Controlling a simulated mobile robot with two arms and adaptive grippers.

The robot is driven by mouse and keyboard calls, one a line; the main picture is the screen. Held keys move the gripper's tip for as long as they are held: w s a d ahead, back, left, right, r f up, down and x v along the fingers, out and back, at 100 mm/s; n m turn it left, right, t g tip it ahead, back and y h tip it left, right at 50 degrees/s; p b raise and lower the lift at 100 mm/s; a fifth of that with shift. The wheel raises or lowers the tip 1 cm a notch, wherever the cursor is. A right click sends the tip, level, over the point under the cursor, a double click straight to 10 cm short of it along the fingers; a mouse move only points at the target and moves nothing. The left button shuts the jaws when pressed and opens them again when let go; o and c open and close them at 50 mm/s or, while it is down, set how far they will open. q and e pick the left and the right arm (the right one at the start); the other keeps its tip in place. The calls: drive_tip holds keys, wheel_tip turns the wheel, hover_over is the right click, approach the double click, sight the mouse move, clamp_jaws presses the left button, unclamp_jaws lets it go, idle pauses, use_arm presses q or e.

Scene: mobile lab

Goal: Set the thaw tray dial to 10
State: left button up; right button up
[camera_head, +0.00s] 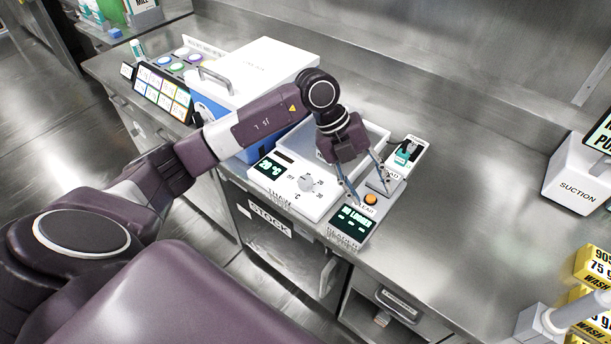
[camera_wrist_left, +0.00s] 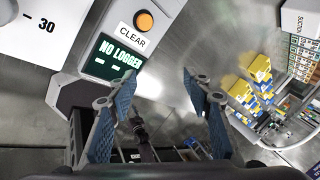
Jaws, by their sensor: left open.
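The thaw tray (camera_head: 318,201) is a white unit on the steel counter, with a dark display (camera_head: 270,168) showing green digits I cannot read surely. Its round pale dial (camera_head: 307,183) sits among printed numbers; I cannot tell where it points.
The reader unit has an orange CLEAR button (camera_head: 371,199) and a small screen (camera_head: 352,220). A green-topped item (camera_head: 405,153) stands behind. A white and blue box (camera_head: 262,68) is at left. A suction unit (camera_head: 577,178) and yellow boxes (camera_head: 593,265) are at right. Counter between is clear.

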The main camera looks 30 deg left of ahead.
sight(305, 179)
use_arm(q)
drive_tip(key=a+n+y, duration=0.1)
drive_tip(key=a+y, duration=0.1)
drive_tip(key=a, duration=0.3)
drive_tip(key=a+n+g+y, duration=0.1)
drive_tip(key=a+y, duration=0.1)
drive_tip(key=a, duration=0.4)
drive_tip(key=a+r+n+y, duration=0.1)
drive_tip(key=a, duration=0.4)
drive_tip(key=shift+s+a+y, duration=0.15)
drive_tip(key=shift+s+y, duration=0.15)
drive_tip(key=shift+y, duration=0.1)
drive_tip(key=shift+s+a+f, duration=0.1)
drive_tip(key=shift+a+f, duration=0.05)
drive_tip(key=shift+a, duration=0.1)
wheel_tip(305, 179, down, 7)
drive_tip(key=shift+d+f+p, duration=0.1)
drive_tip(key=shift+f+p, duration=0.1)
drive_tip(key=shift+p, duration=0.65)
drive_tip(key=c, duration=1.1)
drive_tip(key=shift+c, duration=0.2)
